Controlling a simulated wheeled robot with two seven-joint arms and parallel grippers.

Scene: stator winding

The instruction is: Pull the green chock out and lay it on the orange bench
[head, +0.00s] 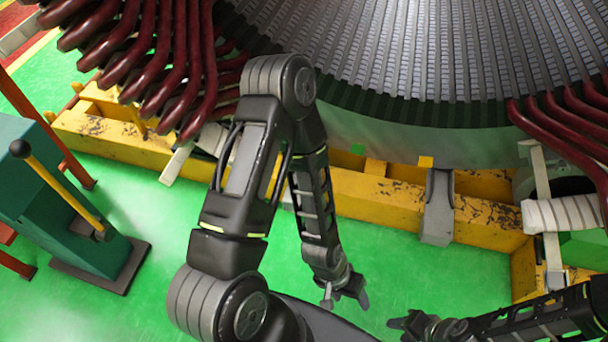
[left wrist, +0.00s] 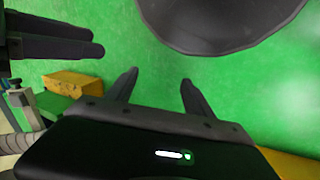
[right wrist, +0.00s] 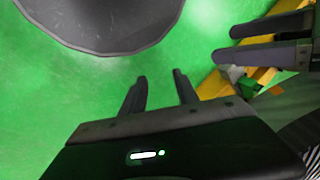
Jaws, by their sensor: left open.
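My left gripper (head: 346,297) is open and empty over the green floor, in front of the yellow beam; its two spread fingers show in the left wrist view (left wrist: 158,76). My right gripper (head: 405,326) is at the bottom right in the head view, low over the floor. The right wrist view (right wrist: 158,76) shows its fingers apart with nothing between them. I cannot clearly make out the orange bench.
The yellow beam (head: 365,197) runs below the big slotted stator (head: 440,50), with dark red coils (head: 180,70) on both sides. A grey bracket (head: 439,205) projects from the beam. A teal box (head: 60,210) with a lever stands left, beside orange-red posts. Green floor between is clear.

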